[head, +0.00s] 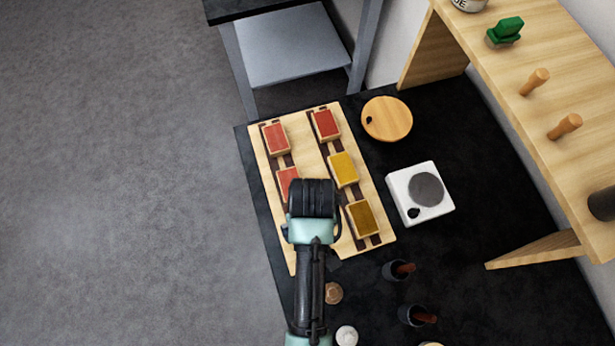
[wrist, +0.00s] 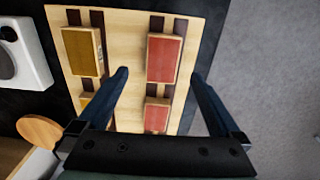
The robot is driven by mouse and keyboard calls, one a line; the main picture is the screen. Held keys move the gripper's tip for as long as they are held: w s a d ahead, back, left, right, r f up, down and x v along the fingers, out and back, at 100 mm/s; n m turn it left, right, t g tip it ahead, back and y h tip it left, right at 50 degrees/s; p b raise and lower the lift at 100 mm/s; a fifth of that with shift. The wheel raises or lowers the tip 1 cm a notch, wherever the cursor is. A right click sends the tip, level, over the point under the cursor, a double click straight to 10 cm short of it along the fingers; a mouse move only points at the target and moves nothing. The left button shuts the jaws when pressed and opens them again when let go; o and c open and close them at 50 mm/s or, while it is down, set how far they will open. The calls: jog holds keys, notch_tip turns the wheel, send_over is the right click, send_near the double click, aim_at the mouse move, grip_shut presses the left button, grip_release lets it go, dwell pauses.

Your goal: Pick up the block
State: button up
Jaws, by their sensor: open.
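Several blocks sit in two rows on a light wooden board (head: 384,232). In the head view the left row shows a red block (head: 275,138) and another red block (head: 287,180), partly behind my arm. The right row holds a red block (head: 325,124), a yellow block (head: 343,168) and a brownish-yellow block (head: 362,217). My gripper (wrist: 160,76) is open and empty above the board. In the wrist view a red block (wrist: 165,58) shows between and beyond its fingertips, with another red block (wrist: 156,115) below. My arm hides the fingers in the head view.
A white device (head: 420,193) with a grey disc and a round wooden board (head: 387,118) lie to the right on the black table. Dark cups (head: 396,271) stand near the front. A wooden shelf (head: 560,85) with pegs rises at right. Open floor lies left.

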notch_tip(320, 180, down, 2)
jog(key=shift+f, duration=0.1)
jog(key=f, duration=0.2)
jog(key=f+p, duration=0.1)
jog(key=shift+s+a+f, duration=0.1)
jog(key=shift+a+f, duration=0.15)
jog(key=shift+f, duration=0.8)
jog(key=c, duration=1.4)
jog(key=shift+r, duration=0.1)
